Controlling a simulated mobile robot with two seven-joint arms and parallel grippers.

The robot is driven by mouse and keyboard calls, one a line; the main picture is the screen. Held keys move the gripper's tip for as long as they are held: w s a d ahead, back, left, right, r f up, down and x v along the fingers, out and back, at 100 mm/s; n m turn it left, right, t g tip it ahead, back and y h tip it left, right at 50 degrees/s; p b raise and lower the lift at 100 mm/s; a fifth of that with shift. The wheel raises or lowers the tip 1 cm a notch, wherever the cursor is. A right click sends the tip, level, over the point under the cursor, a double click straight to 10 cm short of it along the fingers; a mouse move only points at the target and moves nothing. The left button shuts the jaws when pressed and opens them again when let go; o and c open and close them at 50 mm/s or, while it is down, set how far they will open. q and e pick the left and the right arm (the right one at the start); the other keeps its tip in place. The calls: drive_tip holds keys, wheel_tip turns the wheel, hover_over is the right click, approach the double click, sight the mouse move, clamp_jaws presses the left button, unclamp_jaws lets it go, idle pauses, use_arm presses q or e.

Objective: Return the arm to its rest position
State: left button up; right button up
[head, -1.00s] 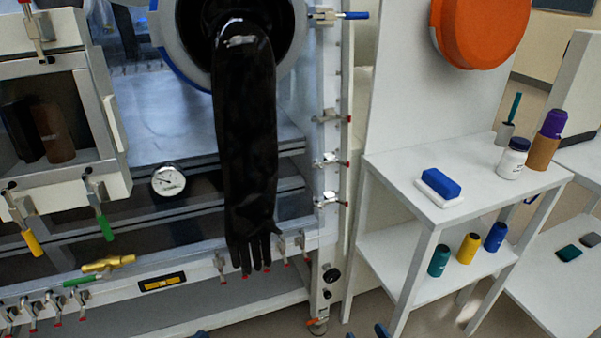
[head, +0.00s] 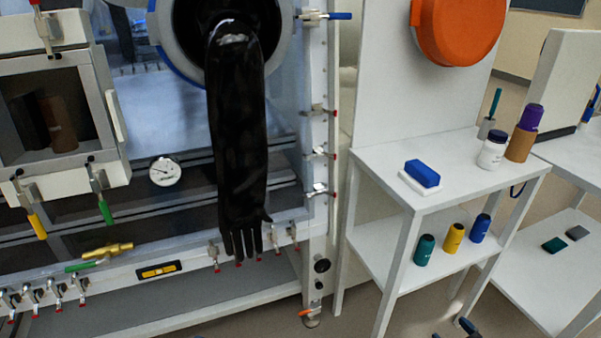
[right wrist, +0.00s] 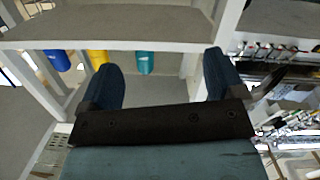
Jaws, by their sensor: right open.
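My right gripper (head: 453,331) shows only as dark blue fingertips at the bottom edge of the head view, in front of the white shelf stand. In the right wrist view my right gripper (right wrist: 162,62) has its two blue fingers wide apart with nothing between them. Its fingers point toward the lower part of the stand, apart from the bottles. Most of the right arm is out of the head view. My left gripper is not in view.
The white stand (head: 450,189) holds a blue block (head: 422,173) on top, and teal (head: 424,250), yellow (head: 453,238) and blue (head: 480,228) bottles below. A black glove (head: 236,130) hangs from the glovebox at left. Floor shows between stand and glovebox.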

drive_tip(key=s+a+r+n+g+y, duration=0.1)
drive_tip(key=s+a+r+g+y, duration=0.1)
drive_tip(key=s+a+r, duration=1.1)
drive_tip(key=s+a+r+n+g+y, duration=0.1)
drive_tip(key=s+a+r, duration=0.7)
drive_tip(key=a+r, duration=0.45)
drive_tip(key=w+a+r+m+t+h, duration=0.1)
drive_tip(key=w+a+r+m+t, duration=0.25)
drive_tip(key=r+m, duration=0.2)
use_arm(q)
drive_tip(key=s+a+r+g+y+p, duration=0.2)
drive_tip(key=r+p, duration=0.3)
drive_tip(key=p, duration=1.2)
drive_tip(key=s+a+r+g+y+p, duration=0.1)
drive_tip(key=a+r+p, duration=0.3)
drive_tip(key=p, duration=1.3)
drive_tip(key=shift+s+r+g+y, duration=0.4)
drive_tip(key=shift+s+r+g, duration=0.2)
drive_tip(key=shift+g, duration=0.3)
use_arm(e)
drive_tip(key=s+d+r+g+h, duration=0.4)
drive_tip(key=s+d+r+g, duration=0.1)
drive_tip(key=r, duration=0.5)
drive_tip(key=shift+d+r, duration=0.15)
drive_tip(key=shift+d, duration=0.35)
